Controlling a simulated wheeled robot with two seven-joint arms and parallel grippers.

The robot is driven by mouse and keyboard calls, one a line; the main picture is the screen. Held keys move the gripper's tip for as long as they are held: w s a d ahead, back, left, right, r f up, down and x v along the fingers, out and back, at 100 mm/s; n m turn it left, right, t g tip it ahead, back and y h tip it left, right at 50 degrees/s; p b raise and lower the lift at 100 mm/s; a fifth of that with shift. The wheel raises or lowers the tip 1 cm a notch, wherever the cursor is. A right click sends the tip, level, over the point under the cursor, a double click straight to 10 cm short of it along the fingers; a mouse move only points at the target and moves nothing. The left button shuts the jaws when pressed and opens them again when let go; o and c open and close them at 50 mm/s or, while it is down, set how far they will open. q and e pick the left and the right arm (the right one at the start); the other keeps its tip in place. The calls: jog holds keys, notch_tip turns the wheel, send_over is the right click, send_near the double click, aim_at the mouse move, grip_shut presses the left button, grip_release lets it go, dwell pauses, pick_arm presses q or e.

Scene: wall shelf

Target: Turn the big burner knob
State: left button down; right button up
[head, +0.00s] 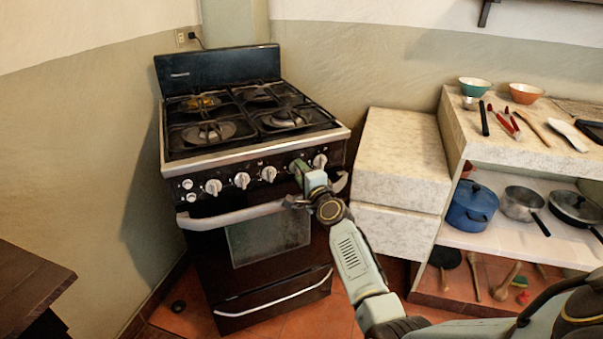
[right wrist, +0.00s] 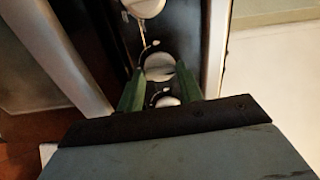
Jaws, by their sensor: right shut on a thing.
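The black stove (head: 250,150) has a row of white burner knobs on its front panel, among them a left one (head: 213,187), a middle one (head: 242,180) and a right-end one (head: 320,161). My right gripper (head: 299,168) is at the panel, just left of the right-end knob, and hides the knob it holds. In the right wrist view its two green fingers (right wrist: 160,85) stand on either side of a white knob (right wrist: 160,68), shut on it. I cannot tell how far this knob is turned. My left gripper is not in view.
The oven door handle (head: 230,215) runs just below the knobs, close to my right gripper. Black grates (head: 285,118) cover the stovetop, with an orange-yellow patch at the back-left burner (head: 203,102). A pale stone counter (head: 405,145) stands to the right; a blue pot (head: 472,205) sits on the shelf.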

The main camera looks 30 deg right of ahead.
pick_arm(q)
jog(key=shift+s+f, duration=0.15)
pick_arm(e)
jog(key=shift+m, duration=0.4)
jog(key=o, duration=1)
jog(key=shift+s, duration=0.1)
jog(key=shift+s, duration=0.2)
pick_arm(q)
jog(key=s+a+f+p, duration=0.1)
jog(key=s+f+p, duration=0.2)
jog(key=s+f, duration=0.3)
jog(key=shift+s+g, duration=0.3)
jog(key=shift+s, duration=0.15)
pick_arm(e)
jog(key=s+a, duration=0.2)
jog(key=s, duration=1)
jog(key=shift+s, duration=0.35)
